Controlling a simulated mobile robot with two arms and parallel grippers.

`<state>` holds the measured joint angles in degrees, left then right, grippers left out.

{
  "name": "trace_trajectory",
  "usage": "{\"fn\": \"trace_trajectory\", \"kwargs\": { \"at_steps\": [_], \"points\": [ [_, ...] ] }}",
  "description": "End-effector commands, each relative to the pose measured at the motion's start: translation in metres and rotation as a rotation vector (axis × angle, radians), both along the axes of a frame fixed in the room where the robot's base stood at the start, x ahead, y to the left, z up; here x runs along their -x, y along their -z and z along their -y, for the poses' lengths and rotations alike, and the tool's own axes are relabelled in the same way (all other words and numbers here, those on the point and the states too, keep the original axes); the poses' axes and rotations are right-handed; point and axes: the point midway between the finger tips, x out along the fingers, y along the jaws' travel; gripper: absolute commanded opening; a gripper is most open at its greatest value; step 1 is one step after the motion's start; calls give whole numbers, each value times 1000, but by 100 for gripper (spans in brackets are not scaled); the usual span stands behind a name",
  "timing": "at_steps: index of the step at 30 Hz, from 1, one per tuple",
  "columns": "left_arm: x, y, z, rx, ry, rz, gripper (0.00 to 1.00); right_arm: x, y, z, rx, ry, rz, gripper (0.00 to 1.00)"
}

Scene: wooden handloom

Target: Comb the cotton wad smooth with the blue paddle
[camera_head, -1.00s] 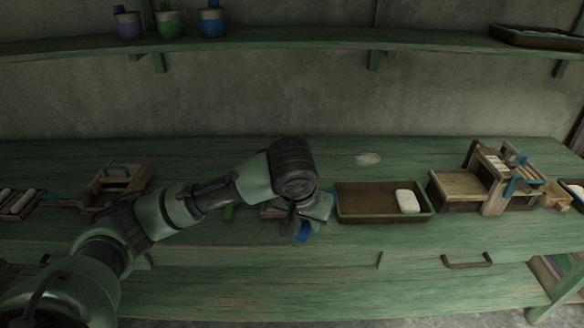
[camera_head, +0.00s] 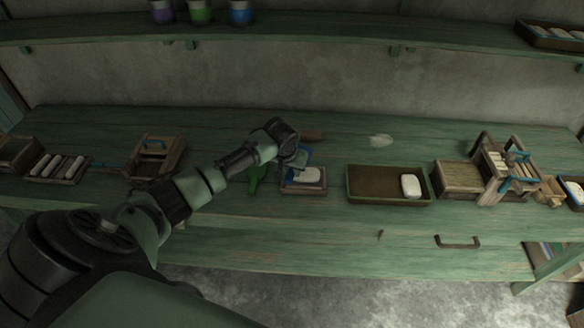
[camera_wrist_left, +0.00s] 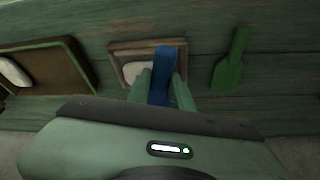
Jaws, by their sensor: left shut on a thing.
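My left gripper (camera_head: 298,160) is shut on the blue paddle (camera_wrist_left: 163,76), which shows between the fingers in the left wrist view. In the head view the gripper is at the back of a small wooden frame (camera_head: 302,189). A white cotton wad (camera_head: 309,174) lies in this frame, and part of it shows beside the paddle in the left wrist view (camera_wrist_left: 134,70). The paddle overlaps the frame and wad in the wrist view. I cannot tell whether it touches the cotton. My right gripper is not in view.
A green paddle (camera_head: 256,180) lies left of the frame. A brown tray (camera_head: 385,201) with another white wad (camera_head: 411,185) stands to the right. A wooden loom device (camera_head: 496,172) is farther right. A tray of white rolls (camera_head: 57,179) is at the far left.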

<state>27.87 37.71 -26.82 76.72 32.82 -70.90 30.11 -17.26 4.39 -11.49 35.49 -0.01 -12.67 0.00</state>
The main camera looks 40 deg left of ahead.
Motion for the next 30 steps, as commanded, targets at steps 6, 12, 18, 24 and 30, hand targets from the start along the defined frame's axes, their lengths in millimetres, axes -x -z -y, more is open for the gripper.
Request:
{"fn": "trace_trajectory", "kwargs": {
  "at_steps": [6, 12, 18, 24, 30],
  "points": [
    [0, 27, 0, 0, 0, 1, 0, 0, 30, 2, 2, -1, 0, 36],
    [0, 47, 0, 0, -1, 0, 0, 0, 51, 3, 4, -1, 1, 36],
    [0, 60, 0, 0, -1, 0, 0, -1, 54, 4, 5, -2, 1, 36],
    [-1, 62, 0, 1, -1, 1, 0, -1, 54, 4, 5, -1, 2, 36],
    [0, 62, 0, 1, -1, 1, 0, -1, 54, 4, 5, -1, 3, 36]
  ]
}}
